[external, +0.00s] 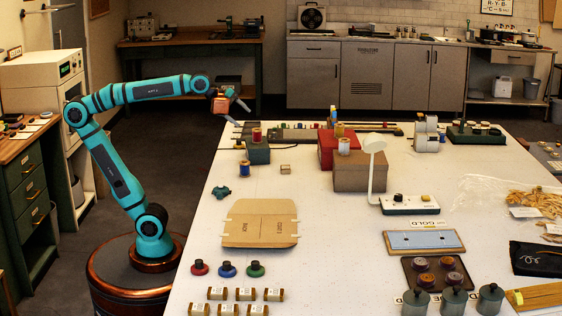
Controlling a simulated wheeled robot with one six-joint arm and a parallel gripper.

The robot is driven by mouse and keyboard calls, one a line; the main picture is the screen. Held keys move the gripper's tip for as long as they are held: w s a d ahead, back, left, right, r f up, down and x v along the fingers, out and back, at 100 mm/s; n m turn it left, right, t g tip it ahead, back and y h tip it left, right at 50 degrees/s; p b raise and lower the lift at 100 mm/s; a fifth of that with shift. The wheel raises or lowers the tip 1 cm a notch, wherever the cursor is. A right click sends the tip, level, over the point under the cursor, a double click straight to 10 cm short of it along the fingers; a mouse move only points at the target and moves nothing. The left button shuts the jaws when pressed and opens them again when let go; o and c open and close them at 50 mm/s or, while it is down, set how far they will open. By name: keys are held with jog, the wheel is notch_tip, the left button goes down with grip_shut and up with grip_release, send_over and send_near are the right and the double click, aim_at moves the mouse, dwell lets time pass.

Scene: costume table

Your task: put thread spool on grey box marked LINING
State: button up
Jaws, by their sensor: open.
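My gripper (241,106) is open and empty, raised above the far left edge of the white table (330,215). A red-topped thread spool (257,135) stands on a small dark grey-green box (258,154), below and right of my gripper. A blue spool with pale ends (244,168) stands on the table left of that box. A white and blue spool (344,146) stands on a brown-grey box (365,176). A yellow and blue spool (339,130) shows by the red box (326,148). No LINING marking is readable, so I cannot tell which box bears it.
A white lamp (372,165) rises in front of the brown-grey box. A teal piece (235,188), a small tan block (285,169) and a cardboard sheet (261,222) lie on the left. White rolls (427,135) stand far right. The table between sheet and lamp is clear.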

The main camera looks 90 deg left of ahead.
jog(key=s+d+f+n+t, duration=0.1)
jog(key=s+d+n+t, duration=0.1)
jog(key=s+n+t, duration=0.6)
jog(key=shift+s+d+n, duration=0.25)
jog(key=shift+s+n, duration=0.75)
jog(key=shift+n, duration=0.8)
